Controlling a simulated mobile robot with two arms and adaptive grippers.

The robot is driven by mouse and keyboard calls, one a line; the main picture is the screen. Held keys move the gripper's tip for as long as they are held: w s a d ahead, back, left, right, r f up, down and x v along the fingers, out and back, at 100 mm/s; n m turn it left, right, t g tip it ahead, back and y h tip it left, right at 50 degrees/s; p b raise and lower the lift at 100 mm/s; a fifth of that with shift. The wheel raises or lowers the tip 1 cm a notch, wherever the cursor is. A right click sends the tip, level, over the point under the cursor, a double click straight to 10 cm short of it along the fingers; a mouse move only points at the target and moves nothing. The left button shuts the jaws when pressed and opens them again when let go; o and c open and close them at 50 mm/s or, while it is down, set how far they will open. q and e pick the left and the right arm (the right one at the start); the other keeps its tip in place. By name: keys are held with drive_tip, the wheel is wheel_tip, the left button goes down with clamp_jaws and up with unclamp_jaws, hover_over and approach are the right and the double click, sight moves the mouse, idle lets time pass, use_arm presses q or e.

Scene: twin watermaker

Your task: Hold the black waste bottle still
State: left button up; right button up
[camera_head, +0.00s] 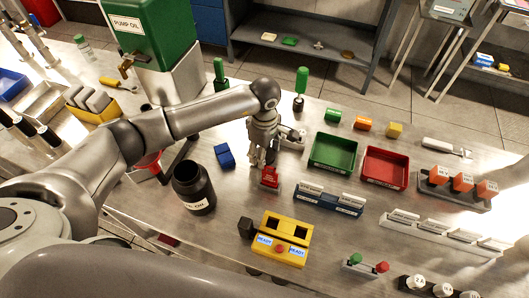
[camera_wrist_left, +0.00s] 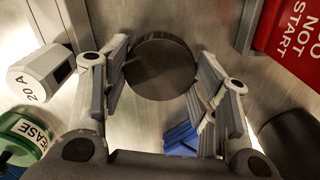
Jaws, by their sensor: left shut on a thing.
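The black waste bottle (camera_head: 193,190) stands upright and open-mouthed on the steel bench, with a white label partly legible as "OIL". My left gripper (camera_head: 268,152) is right of the bottle and apart from it, just behind a small red block (camera_head: 269,177). In the left wrist view, the left gripper (camera_wrist_left: 160,75) is shut on a dark round thing (camera_wrist_left: 160,68) between its fingers; I cannot tell for sure what it is. A black shape (camera_wrist_left: 293,143) at the lower right edge there may be the bottle. My right gripper is not in view.
A blue block (camera_head: 225,155) lies between bottle and gripper. A red funnel (camera_head: 148,160) is left of the bottle. Green (camera_head: 333,153) and red (camera_head: 385,168) trays are to the right. A yellow box (camera_head: 276,240) with "READY" labels stands in front. A red "DO NOT START" sign (camera_wrist_left: 290,35) is close by.

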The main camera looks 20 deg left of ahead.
use_arm(q)
wheel_tip(320, 180, up, 9)
drive_tip(key=b, duration=0.2)
drive_tip(key=shift+f+b, duration=0.15)
drive_tip(key=shift+b, duration=0.2)
drive_tip(key=shift+r, duration=0.5)
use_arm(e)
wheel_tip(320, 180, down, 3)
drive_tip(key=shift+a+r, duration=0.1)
use_arm(q)
drive_tip(key=s+a+r+m, duration=0.2)
drive_tip(key=s+m, duration=0.5)
drive_tip(key=s+a+r+m, duration=0.2)
drive_tip(key=s+m, duration=0.5)
drive_tip(key=m, duration=0.1)
drive_tip(key=shift+r, duration=0.15)
drive_tip(key=shift+w, duration=0.1)
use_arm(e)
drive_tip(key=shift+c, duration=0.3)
